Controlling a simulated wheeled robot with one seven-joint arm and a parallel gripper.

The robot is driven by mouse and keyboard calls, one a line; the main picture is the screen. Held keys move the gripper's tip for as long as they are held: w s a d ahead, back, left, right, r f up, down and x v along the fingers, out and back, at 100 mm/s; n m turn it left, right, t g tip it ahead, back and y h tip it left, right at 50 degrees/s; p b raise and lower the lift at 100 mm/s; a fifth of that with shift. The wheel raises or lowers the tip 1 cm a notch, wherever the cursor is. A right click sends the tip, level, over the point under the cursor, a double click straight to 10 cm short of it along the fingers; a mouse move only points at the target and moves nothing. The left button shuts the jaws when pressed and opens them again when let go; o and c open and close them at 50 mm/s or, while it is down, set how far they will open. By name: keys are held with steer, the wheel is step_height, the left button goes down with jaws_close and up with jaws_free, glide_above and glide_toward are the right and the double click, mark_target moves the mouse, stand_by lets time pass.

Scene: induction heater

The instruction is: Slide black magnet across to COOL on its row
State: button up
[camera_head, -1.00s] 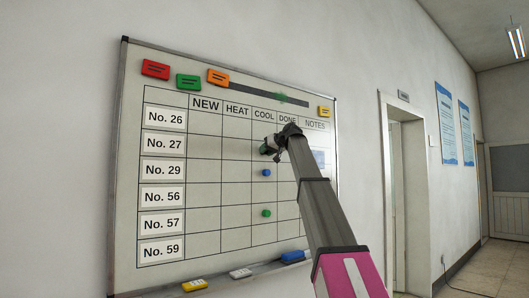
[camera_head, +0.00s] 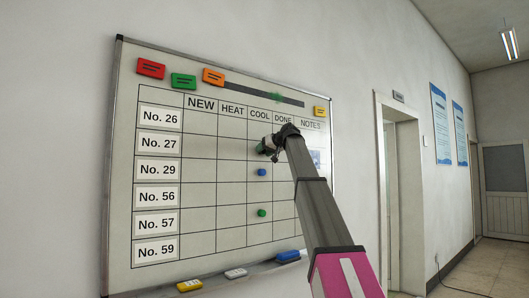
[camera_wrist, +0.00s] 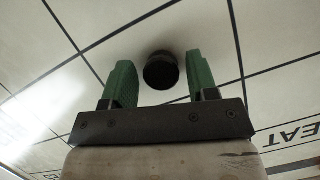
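The black magnet (camera_wrist: 160,71) is a round knob on the whiteboard, seen in the wrist view between the two green fingers. My gripper (camera_wrist: 160,82) is open, with a finger on each side of the magnet and a visible gap on both sides. In the head view my gripper (camera_head: 266,147) is at the board in the COOL column (camera_head: 260,113), on the No. 27 row (camera_head: 158,144). The magnet cannot be told apart from the gripper there.
A blue magnet (camera_head: 262,172) and a green magnet (camera_head: 262,212) are lower in the COOL column. Coloured labels and a dark strip (camera_head: 262,94) line the board's top. Erasers lie on the ledge (camera_head: 210,281) below. A doorway (camera_head: 398,190) is to the right.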

steer(key=shift+o, duration=0.4)
steer(key=v, duration=1.1)
step_height(320, 180, down, 29)
steer(key=w+m+g+h, duration=0.2)
steer(key=s+d+f+m+g+h, duration=0.1)
steer(key=s+f, duration=0.2)
steer(key=f, duration=1)
steer(key=s+f+m+g+h, duration=0.1)
steer(key=s+f+g+h, duration=0.15)
steer(key=f, duration=1.15)
steer(key=s+d+f+g+h, duration=0.1)
steer(key=s+f, duration=0.6)
steer(key=f, duration=0.4)
steer(key=s+f+g, duration=0.1)
steer(key=s+f, duration=0.6)
steer(key=f, duration=0.3)
steer(key=s+d+f+g+h, duration=0.2)
steer(key=s+f+g, duration=0.1)
steer(key=s+f, duration=1.2)
steer(key=s, duration=0.2)
steer(key=shift+s+m, duration=0.3)
steer(key=shift+m, duration=0.1)
